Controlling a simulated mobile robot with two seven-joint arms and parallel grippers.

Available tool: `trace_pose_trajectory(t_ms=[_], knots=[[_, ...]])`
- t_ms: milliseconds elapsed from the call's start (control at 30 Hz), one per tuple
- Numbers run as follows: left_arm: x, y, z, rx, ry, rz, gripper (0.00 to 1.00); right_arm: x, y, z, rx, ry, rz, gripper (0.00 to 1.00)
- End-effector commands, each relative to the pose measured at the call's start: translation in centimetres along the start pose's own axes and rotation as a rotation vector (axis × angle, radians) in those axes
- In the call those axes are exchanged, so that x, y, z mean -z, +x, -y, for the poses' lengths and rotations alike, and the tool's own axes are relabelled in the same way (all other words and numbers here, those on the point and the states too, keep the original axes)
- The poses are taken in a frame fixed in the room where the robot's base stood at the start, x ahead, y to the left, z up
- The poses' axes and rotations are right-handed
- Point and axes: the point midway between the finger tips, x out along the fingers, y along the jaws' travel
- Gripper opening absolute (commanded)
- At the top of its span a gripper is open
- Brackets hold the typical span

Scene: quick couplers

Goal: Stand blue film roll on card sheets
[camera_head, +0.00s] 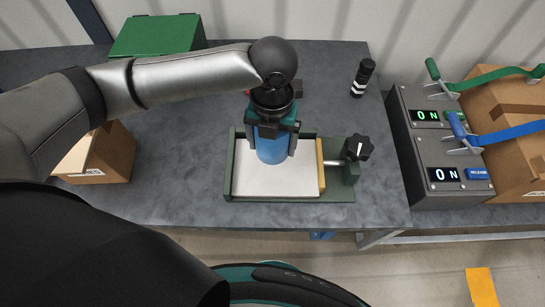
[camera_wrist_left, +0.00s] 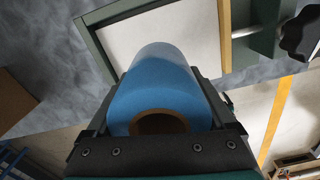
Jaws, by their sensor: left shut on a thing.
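The blue film roll (camera_head: 271,149) is in my left gripper (camera_head: 272,141), which is shut around its sides. In the left wrist view the roll (camera_wrist_left: 165,88) shows its brown hollow core facing the camera and its other end toward the sheets. The roll looks about upright over the white card sheets (camera_head: 276,183), toward the back of the stack. I cannot tell whether its lower end touches them. The sheets lie in a green clamping frame (camera_head: 290,198) with a yellow bar (camera_head: 321,168) along the right side. My right gripper is not in view.
A black knob (camera_head: 358,147) sticks up at the frame's right. A small black cylinder (camera_head: 362,77) stands behind it. A control box (camera_head: 438,155) with green and blue levers is at the right. A cardboard box (camera_head: 100,158) is at the left, a green box (camera_head: 157,35) at the back.

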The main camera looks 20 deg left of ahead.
Motion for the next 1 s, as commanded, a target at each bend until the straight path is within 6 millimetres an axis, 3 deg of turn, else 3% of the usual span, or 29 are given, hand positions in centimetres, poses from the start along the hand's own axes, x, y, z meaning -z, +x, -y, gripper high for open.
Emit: trace_pose_trajectory(t_ms=[67, 267, 533, 900, 933, 1000], knots=[[0.0, 1.2, 0.1, 0.001, 0.0, 0.0, 0.09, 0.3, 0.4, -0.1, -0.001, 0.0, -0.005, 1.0], [-0.1, 2.3, 0.1, 0.002, 0.0, 0.002, 0.09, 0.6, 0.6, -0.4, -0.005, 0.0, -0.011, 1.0], [0.0, 6.0, 0.0, 0.001, 0.0, 0.0, 0.09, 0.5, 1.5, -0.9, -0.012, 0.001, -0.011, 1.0], [-0.1, 6.3, 0.0, 0.001, 0.0, 0.002, 0.09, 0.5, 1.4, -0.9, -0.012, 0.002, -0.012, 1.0], [0.0, 6.4, 0.0, 0.0, 0.0, 0.001, 0.89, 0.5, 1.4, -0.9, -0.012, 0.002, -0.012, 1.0], [0.0, 6.4, 0.0, 0.001, 0.0, 0.001, 0.97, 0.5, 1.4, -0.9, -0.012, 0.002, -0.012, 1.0]])
